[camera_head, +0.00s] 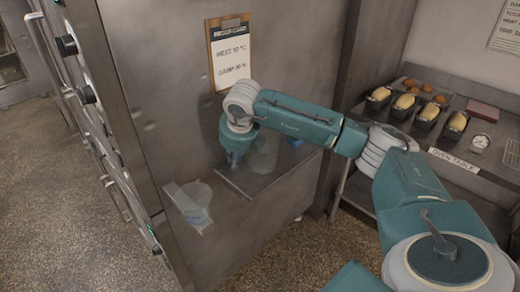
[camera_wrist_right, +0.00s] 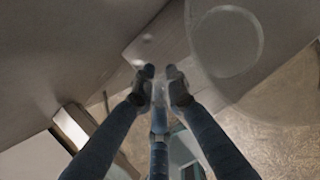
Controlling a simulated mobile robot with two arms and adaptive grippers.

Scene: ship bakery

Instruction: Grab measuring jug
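A clear, see-through jug (camera_head: 264,155) stands on a small metal shelf (camera_head: 247,184) fixed to the oven's side. My right gripper (camera_head: 234,160) points down just left of it in the head view. In the right wrist view, the jug's round outline (camera_wrist_right: 227,42) is at the upper right, beside the fingers. The fingertips of my right gripper (camera_wrist_right: 162,84) are close together, with something pale and see-through between them. I cannot tell whether they grip it or whether it is the jug's handle. My left gripper is not in view.
A blue item (camera_head: 295,143) is behind the jug. A clipboard (camera_head: 231,54) hangs above. The oven table (camera_head: 455,160) at right holds loaf tins, a dial and a reddish box.

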